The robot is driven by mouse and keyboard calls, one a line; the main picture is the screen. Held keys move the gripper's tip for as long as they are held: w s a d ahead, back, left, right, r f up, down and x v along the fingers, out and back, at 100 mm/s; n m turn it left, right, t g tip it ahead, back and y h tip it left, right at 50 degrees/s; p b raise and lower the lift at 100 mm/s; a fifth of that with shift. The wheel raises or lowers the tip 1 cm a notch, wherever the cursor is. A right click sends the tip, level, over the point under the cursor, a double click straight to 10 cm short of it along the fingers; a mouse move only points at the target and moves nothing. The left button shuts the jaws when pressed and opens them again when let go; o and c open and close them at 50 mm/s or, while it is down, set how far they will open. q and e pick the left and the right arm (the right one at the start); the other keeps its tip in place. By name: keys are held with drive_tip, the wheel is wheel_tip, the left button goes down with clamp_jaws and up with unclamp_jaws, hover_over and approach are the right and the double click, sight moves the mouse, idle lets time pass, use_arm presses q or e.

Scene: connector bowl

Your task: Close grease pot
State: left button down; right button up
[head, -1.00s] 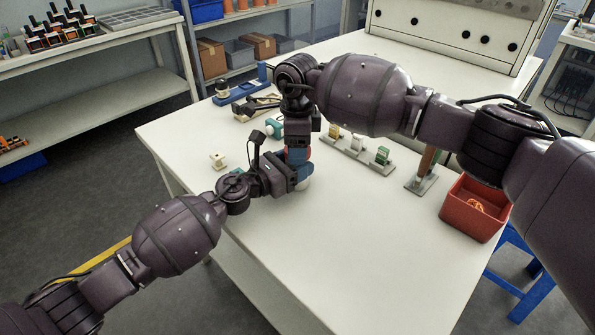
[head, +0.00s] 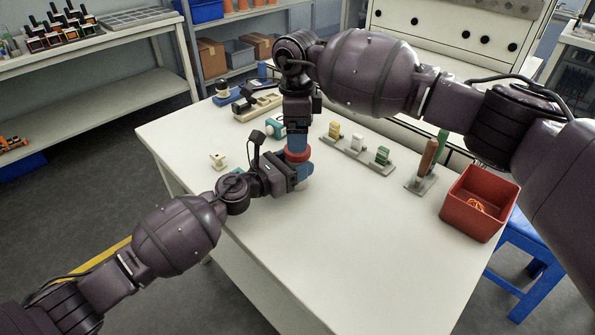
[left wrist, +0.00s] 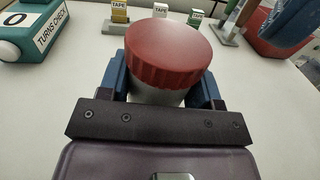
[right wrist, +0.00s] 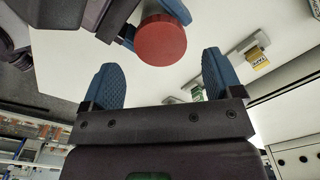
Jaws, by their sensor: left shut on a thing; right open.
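The grease pot (left wrist: 155,98) is a pale jar with a ribbed red lid (left wrist: 170,50) on top, upright in the left wrist view. My left gripper (left wrist: 165,95) is shut around the jar body below the lid; in the head view it is at the pot (head: 300,178). The lid also shows in the head view (head: 297,156) and from above in the right wrist view (right wrist: 161,40). My right gripper (right wrist: 163,80) is open and empty, pointing down above the lid and apart from it. Whether the lid is fully seated cannot be told.
A teal turns-check counter (left wrist: 32,32) stands near the pot. A rack with tape blocks (head: 357,152), a tool stand (head: 420,180) and a red bin (head: 474,204) are to the right. A small cream part (head: 217,161) lies left. The front table is clear.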

drive_tip(key=shift+r, duration=0.1)
drive_tip(key=shift+o, duration=1.4)
wheel_tip(320, 180, up, 12)
use_arm(q)
drive_tip(key=shift+c, duration=1.1)
unclamp_jaws()
drive_tip(key=shift+s+a, duration=0.1)
drive_tip(key=v, duration=1)
drive_tip(key=shift+s+a+p, duration=0.15)
drive_tip(key=shift+a+p, duration=0.1)
drive_tip(key=shift+p, duration=0.15)
use_arm(e)
drive_tip(key=shift+s+r, duration=0.2)
drive_tip(key=shift+r, duration=0.85)
